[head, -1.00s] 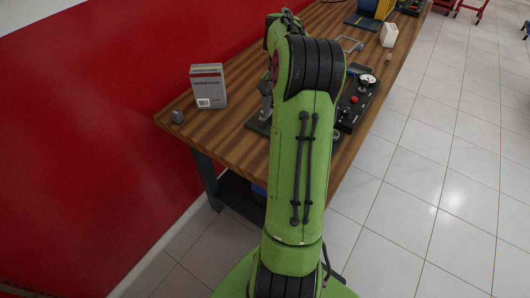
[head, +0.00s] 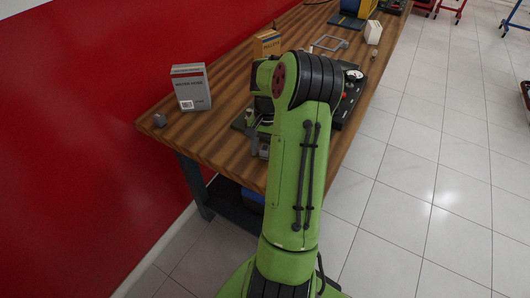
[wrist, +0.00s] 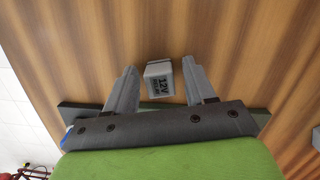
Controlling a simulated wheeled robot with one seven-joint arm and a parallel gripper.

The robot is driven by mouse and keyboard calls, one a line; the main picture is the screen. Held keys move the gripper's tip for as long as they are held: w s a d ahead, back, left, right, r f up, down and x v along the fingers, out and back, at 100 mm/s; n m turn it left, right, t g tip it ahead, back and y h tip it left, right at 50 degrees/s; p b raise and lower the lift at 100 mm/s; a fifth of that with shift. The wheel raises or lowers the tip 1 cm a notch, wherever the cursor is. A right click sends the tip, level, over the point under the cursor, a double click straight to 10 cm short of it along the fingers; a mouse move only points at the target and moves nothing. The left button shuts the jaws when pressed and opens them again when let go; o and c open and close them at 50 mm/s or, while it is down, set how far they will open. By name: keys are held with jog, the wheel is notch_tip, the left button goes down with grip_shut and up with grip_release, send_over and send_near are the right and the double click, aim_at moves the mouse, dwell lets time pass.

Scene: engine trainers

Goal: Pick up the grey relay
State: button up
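The grey relay (wrist: 159,82) is a small pale grey block with dark "12V RELAY" lettering. In the wrist view it shows between the two fingers of my gripper (wrist: 160,80), with clear gaps on both sides. The fingers are apart and hold nothing; I cannot tell how far below them the relay is. In the head view my gripper (head: 256,146) hangs near the table's front edge, partly hidden by my arm. A small grey block (head: 159,120) sits at the table's near left corner; I cannot tell if it is the same relay.
The wooden table (head: 222,135) runs along a red wall. A grey box (head: 191,88) stands near its left end, an orange box (head: 267,44) farther back. A dark panel (head: 350,95) with a gauge is right of my arm. The wood around the small block is mostly clear.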

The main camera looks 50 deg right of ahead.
aim_at(265, 148)
jog(key=c, duration=0.9)
jog(key=shift+o, duration=0.2)
notch_tip(265, 148, up, 10)
jog(key=p, duration=0.3)
